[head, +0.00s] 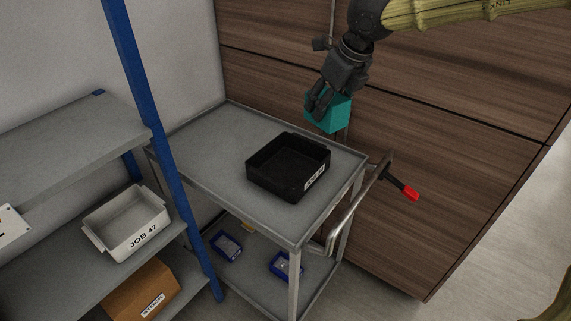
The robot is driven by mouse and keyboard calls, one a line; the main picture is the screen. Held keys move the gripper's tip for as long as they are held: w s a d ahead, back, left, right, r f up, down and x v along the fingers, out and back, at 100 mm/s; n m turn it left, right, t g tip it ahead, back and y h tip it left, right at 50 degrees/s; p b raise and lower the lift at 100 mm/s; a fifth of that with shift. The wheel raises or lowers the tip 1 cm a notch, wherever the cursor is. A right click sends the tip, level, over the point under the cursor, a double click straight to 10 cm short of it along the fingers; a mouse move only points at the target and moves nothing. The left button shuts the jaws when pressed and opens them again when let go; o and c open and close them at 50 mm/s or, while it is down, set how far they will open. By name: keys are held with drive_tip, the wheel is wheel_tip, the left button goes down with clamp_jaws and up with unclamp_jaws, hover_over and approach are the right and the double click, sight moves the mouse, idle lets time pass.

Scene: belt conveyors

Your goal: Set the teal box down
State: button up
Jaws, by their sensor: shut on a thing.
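The teal box (329,112) hangs in the air in my gripper (320,104), above the far right part of the cart top. My gripper is shut on the box, and its fingers hide part of the box's upper left side. The grey metal cart (209,142) stands below. An open black bin (269,174) with a white label sits on the cart top, below and to the left of the teal box. The bin looks empty.
The cart's left top is clear. A push handle (345,216) and a red-tipped lever (409,193) stick out at right. Shelving with a blue post (160,150) stands at left, holding a white bin (126,222) and a cardboard box (142,289). Wooden panels (430,150) rise behind.

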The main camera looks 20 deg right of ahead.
drive_tip(key=w+a+f+n, duration=0.1)
drive_tip(key=w+a+f, duration=0.1)
drive_tip(key=w+f, duration=0.5)
drive_tip(key=n+y, duration=0.1)
drive_tip(key=n, duration=0.1)
hover_over(286, 178)
drive_tip(key=s+d, duration=0.1)
drive_tip(key=s, duration=0.1)
wheel_tip(286, 178, down, 12)
drive_tip(key=shift+w+d+f+p, duration=0.1)
drive_tip(key=shift+f+p, duration=1.1)
drive_tip(key=shift+f, duration=3.75)
drive_tip(key=shift+f+g, duration=0.2)
drive_tip(key=shift+g, duration=0.1)
drive_tip(key=o, duration=1.1)
drive_tip(key=shift+o, duration=0.2)
drive_tip(key=shift+r, duration=0.15)
drive_tip(key=b+v, duration=0.1)
drive_tip(key=v, duration=1.1)
